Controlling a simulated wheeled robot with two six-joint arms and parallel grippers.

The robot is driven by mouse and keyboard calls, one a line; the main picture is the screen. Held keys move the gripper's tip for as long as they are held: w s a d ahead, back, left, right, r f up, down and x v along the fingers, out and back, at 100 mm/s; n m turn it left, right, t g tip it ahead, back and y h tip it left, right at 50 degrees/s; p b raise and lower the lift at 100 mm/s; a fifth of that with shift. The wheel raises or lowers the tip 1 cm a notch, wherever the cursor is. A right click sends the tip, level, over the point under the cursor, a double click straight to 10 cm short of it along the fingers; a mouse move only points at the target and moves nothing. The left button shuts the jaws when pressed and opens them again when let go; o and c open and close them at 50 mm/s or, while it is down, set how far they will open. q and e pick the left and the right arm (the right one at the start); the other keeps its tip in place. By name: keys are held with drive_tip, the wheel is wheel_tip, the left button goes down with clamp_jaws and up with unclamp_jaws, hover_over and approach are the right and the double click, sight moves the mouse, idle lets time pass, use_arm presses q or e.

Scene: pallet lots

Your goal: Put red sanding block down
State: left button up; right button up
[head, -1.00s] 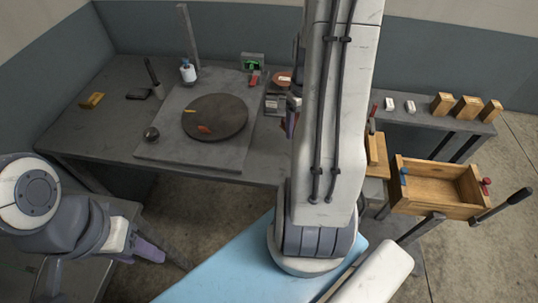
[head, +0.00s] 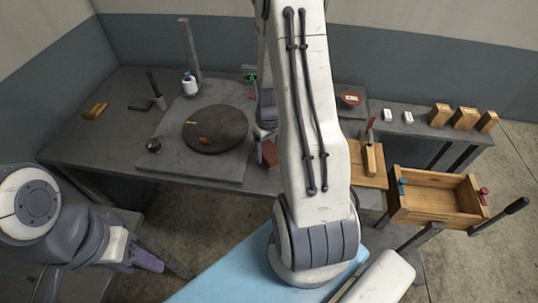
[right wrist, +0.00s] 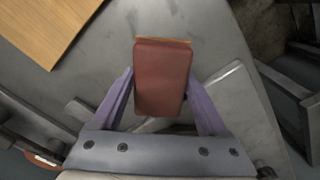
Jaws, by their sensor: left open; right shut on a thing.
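The red sanding block (head: 269,154) is in my right gripper (head: 262,143), by the front edge of the grey table, just right of the slab with the round disc. In the right wrist view, the block (right wrist: 162,80) sits between the two purple fingers of my right gripper (right wrist: 161,95), over a grey surface. I cannot tell whether the block touches the surface. My right arm hides part of the table behind it. My left gripper (head: 148,262) is open and empty at the lower left, away from the table.
A round dark disc (head: 215,129) lies on a grey slab (head: 190,169). A wooden board (head: 359,178) with a block and red-handled tool lies to the right, beside an open wooden crate (head: 435,219). Several wooden blocks (head: 465,118) stand at the back right. The table's left front is clear.

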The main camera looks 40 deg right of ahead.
sight(269, 158)
drive_tip(key=shift+f, duration=1.35)
drive_tip(key=shift+f, duration=0.3)
drive_tip(key=o, duration=1.2)
drive_tip(key=shift+s, duration=0.1)
drive_tip(key=shift+a, duration=0.1)
